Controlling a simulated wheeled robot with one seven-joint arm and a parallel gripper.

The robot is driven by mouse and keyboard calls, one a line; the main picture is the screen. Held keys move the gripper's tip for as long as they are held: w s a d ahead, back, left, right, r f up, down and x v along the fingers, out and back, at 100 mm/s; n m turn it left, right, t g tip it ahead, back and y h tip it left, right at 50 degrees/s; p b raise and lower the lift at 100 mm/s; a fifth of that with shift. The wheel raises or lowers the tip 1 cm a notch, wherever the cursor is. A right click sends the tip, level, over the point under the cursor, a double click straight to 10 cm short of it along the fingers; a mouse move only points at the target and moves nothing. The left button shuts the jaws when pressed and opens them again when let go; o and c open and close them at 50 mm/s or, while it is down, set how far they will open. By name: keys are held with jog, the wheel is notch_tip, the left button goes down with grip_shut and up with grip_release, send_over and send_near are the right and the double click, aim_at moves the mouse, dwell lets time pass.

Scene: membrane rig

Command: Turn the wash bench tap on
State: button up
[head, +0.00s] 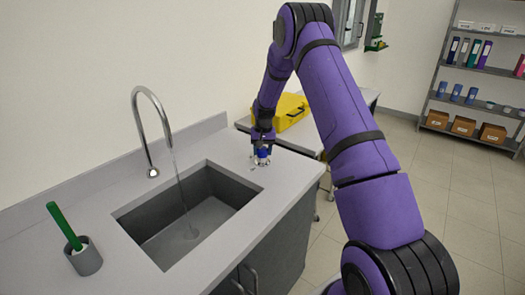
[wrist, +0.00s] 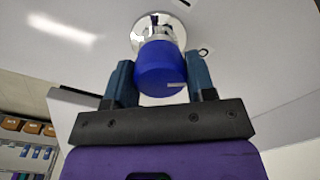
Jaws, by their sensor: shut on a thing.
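The wash bench tap has a curved chrome spout (head: 153,108) over the sink (head: 190,222) in the head view. A thin stream of water (head: 180,186) runs from the spout into the basin. The tap's blue knob (wrist: 162,65) sits on a round chrome base (wrist: 160,30) in the wrist view. My gripper (wrist: 160,72) has one finger on each side of the blue knob and is shut on it. In the head view my gripper (head: 262,152) is at the bench's right end, right of the sink; the knob is small there.
A grey cup (head: 86,260) with a green-handled brush (head: 63,224) stands on the bench left of the sink. A yellow case (head: 291,111) lies on a table behind my arm. Shelves (head: 478,75) with binders and boxes stand at the far right. The floor between is clear.

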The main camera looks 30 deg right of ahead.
jog(key=shift+n, duration=1.1)
jog(key=o, duration=0.9)
notch_tip(320, 180, up, 11)
jog(key=shift+d+f, duration=0.1)
jog(key=shift+d, duration=0.05)
